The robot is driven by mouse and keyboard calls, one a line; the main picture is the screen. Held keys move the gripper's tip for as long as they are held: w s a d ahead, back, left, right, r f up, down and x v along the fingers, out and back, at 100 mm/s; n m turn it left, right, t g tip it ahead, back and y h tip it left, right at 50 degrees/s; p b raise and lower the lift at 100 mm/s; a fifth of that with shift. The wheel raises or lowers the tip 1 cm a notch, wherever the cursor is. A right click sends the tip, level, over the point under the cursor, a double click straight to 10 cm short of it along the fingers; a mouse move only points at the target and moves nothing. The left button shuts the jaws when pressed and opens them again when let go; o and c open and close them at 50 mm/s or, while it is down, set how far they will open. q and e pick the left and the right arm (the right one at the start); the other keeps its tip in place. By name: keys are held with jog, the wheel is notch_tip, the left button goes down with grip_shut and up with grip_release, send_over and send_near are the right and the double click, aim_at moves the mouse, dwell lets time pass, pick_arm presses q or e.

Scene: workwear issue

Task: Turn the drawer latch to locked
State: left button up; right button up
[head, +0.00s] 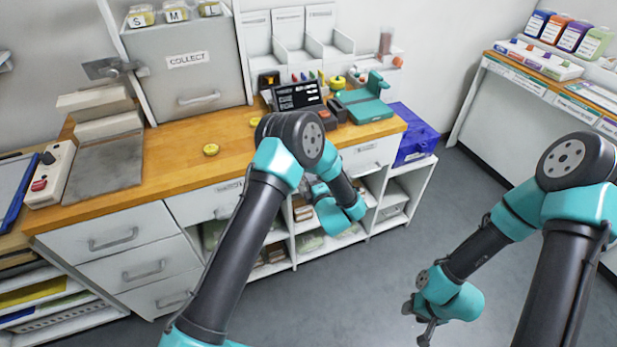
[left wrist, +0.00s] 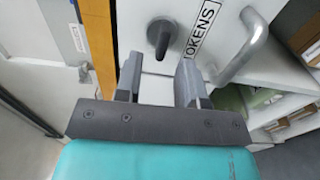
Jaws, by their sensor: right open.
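In the left wrist view, a dark latch knob (left wrist: 160,38) sits on a white drawer front (left wrist: 135,25). Beside it are a label (left wrist: 198,30), reading "OKENS" in the visible part, and a grey bar handle (left wrist: 243,45). My left gripper (left wrist: 158,82) is open, with its two fingers apart and nothing between them. The knob lies just beyond the fingertips, apart from them. In the head view, my left gripper (head: 312,192) is low in front of the cabinet, partly hidden by my arm; the latch cannot be made out there. My right gripper (head: 422,322) is open and empty above the floor.
Open shelves lie below; the grey floor (head: 400,262) is clear.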

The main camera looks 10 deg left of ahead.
pick_arm(q)
jog(key=v, duration=1.4)
jog(key=shift+s+d, duration=0.2)
jog(key=shift+s, duration=0.05)
jog(key=s+a+f+m+g+h, duration=0.3)
jog(key=a+f+m+g+h, duration=0.3)
jog(key=a+f+m+h, duration=0.55)
jog(key=s+a+m+g+h, duration=0.2)
jog(key=s+a+m+g, duration=0.2)
jog(key=s+m+g, duration=0.4)
jog(key=s+m, duration=0.4)
jog(key=s, duration=0.5)
jog(key=shift+s+a+f+h, duration=0.15)
jog(key=shift+s+f+h, duration=0.1)
jog(key=shift+s+h, duration=0.1)
